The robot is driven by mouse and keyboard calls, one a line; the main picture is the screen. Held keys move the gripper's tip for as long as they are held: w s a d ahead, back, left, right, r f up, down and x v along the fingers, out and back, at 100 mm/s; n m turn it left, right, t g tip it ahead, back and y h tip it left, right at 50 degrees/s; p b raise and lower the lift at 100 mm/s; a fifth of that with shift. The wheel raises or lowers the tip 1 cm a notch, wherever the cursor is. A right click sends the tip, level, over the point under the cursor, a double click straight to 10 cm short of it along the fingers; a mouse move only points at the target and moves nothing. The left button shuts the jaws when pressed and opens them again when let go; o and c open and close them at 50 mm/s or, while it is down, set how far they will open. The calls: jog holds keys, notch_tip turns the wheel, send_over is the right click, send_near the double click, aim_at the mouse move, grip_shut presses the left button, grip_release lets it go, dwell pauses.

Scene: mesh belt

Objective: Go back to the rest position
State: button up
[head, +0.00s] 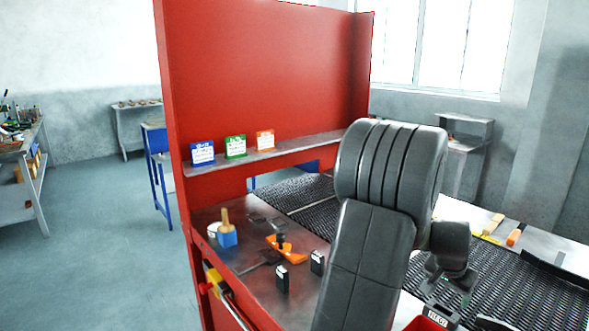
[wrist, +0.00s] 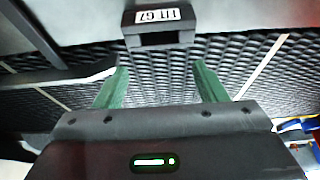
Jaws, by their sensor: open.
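My gripper (wrist: 160,82) shows in the wrist view with its two green fingers spread apart and nothing between them. A dark block with a white printed label (wrist: 158,27) lies beyond the fingertips, apart from them, over the black mesh belt (wrist: 75,95). In the head view my grey arm fills the middle right and bends down towards the belt at the lower right. The fingers cannot be made out there.
A red panel (head: 260,70) with a shelf (head: 265,157) stands left of my arm. The shelf carries blue, green and orange cards. On the metal table below are a brush in a blue holder (head: 227,236), an orange tool (head: 287,249) and small black blocks (head: 282,279).

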notch_tip(320, 180, down, 2)
jog(key=shift+w+f, duration=0.1)
jog(key=shift+f, duration=0.15)
jog(key=shift+s+a+r, duration=0.2)
jog(key=shift+a+r, duration=0.05)
jog(key=shift+r, duration=0.2)
jog(key=shift+r, duration=0.1)
